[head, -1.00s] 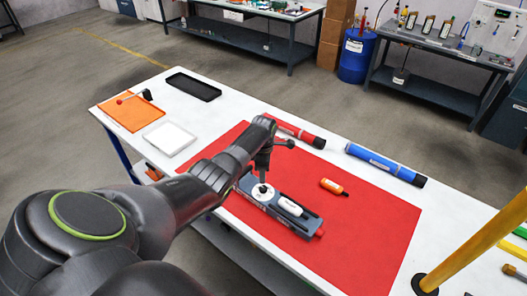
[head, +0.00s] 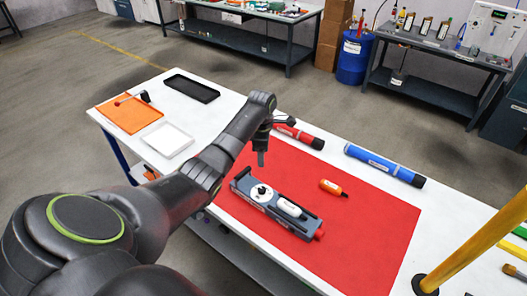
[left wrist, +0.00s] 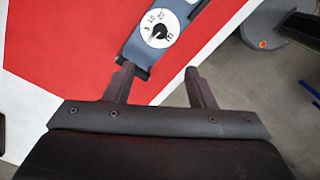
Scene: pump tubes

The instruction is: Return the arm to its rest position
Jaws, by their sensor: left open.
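My left arm reaches in from the left in the head view. Its gripper (head: 262,158) hangs above the red mat (head: 375,225), just behind the grey pump device (head: 250,196), apart from it. In the left wrist view the two fingers (left wrist: 160,88) are spread with nothing between them. The device's white dial (left wrist: 160,28) shows beyond the fingertips there. A white bottle-like piece (head: 289,207) lies in the device's tray. My right gripper is not in view.
A red tube (head: 305,138), partly behind my arm, and a blue tube (head: 384,165) lie along the far side. An orange vial (head: 332,187) lies on the mat. An orange tray (head: 130,115), white tray (head: 168,139) and black tray (head: 192,88) are at left. A yellow post (head: 475,240) stands right.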

